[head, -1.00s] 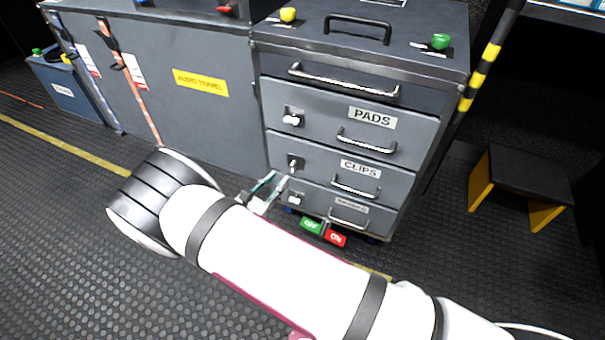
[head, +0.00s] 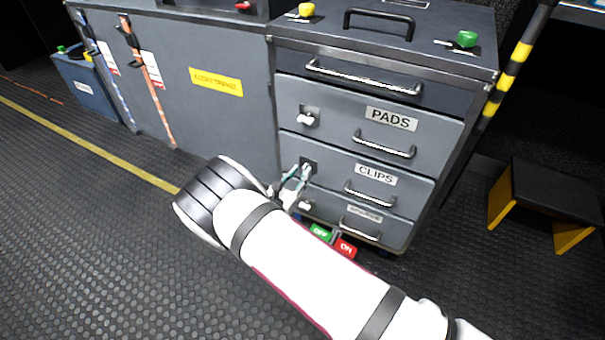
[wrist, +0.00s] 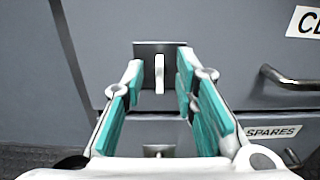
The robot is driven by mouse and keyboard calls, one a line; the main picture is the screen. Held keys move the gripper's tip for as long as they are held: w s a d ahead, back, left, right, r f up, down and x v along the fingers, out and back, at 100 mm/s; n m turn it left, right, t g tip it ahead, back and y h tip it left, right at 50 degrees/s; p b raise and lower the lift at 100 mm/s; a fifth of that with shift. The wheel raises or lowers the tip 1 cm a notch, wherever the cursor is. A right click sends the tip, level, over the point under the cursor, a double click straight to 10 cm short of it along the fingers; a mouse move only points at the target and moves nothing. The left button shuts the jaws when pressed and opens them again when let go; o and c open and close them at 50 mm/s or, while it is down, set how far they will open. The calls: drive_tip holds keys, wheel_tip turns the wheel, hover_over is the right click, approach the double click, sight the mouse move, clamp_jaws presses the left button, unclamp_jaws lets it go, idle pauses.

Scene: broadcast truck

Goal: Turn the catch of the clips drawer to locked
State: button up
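The clips drawer (head: 343,171) is the grey drawer labelled CLIPS in the middle of the cabinet, and it is closed. Its catch (wrist: 159,74) is a pale upright lever on a dark square plate at the drawer's left end. My gripper (wrist: 158,80) is open in the wrist view, with one teal-padded finger on each side of the catch and a gap to each. In the head view my gripper (head: 298,178) is at the catch's plate and mostly covers the catch. Whether the fingertips touch the plate I cannot tell.
The pads drawer catch (head: 306,119) sits above and the spares drawer catch (wrist: 157,151) below. Drawer handles (head: 370,193) stick out to the right. Green OFF and red ON tags (head: 345,248) are low on the cabinet. A black and yellow step (head: 545,195) stands right.

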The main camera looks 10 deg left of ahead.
drive_tip(key=shift+x, duration=1.25)
clamp_jaws()
